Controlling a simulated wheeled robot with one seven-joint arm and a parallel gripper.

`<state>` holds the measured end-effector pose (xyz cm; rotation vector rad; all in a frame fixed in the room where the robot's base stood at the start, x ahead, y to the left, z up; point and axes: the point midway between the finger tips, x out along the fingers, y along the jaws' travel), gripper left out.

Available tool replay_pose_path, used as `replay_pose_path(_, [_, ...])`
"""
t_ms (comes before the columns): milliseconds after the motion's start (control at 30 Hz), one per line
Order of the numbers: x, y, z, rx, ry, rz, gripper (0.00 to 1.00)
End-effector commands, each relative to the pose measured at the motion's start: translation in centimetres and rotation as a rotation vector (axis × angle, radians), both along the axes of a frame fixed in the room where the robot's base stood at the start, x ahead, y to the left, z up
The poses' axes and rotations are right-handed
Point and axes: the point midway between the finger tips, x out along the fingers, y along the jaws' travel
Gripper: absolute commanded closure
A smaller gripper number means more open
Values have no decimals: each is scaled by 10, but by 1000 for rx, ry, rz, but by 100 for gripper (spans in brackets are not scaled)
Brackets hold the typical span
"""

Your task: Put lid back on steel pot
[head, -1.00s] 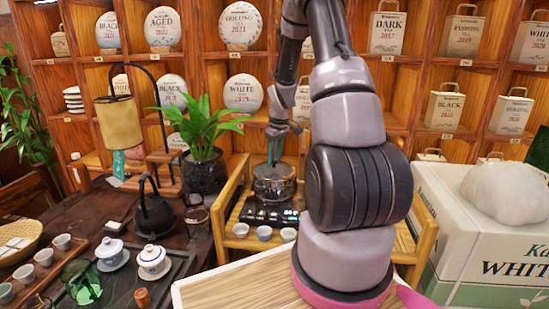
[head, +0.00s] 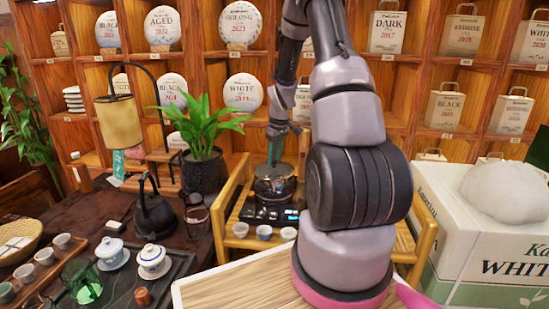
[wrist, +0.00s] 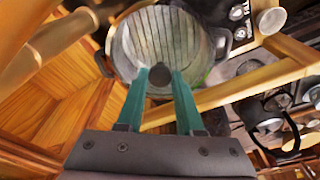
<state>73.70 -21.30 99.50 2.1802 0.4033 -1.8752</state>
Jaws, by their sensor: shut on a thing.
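The steel pot (head: 274,192) stands on a black cooktop on the wooden stand, behind the small cups. It also shows in the wrist view with dark side handles (wrist: 222,41). A round, shiny, streaked lid (wrist: 165,38) lies over the pot's mouth in the wrist view, with a dark knob (wrist: 158,83). My gripper (wrist: 159,76) has its two teal fingers shut on this knob. In the head view my gripper (head: 276,160) points down at the pot's top. I cannot tell whether the lid rests on the rim or hangs just above it.
The black cooktop (head: 262,217) sits on the stand, with several small cups (head: 264,232) in front. A potted plant (head: 203,135) and a black kettle (head: 154,213) stand to the left. A white box (head: 480,240) is at the right. Shelves of tea cakes rise behind.

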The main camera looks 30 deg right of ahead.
Motion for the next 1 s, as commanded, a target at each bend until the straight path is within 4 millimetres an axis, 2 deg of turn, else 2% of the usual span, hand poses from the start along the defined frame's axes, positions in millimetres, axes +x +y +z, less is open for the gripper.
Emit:
replay_pose_path(367, [0, 0, 0, 0, 0, 0, 100])
replay_pose_path(400, [0, 0, 0, 0, 0, 0, 60])
replay_pose_path(467, [0, 0, 0, 0, 0, 0, 38])
replay_pose_path(500, [0, 0, 0, 0, 0, 0, 29])
replay_pose_path(700, [0, 0, 0, 0, 0, 0, 29])
replay_pose_path(733, [0, 0, 0, 0, 0, 0, 25])
replay_pose_path(800, [0, 0, 0, 0, 0, 0, 0])
replay_pose_path(1000, [0, 0, 0, 0, 0, 0, 0])
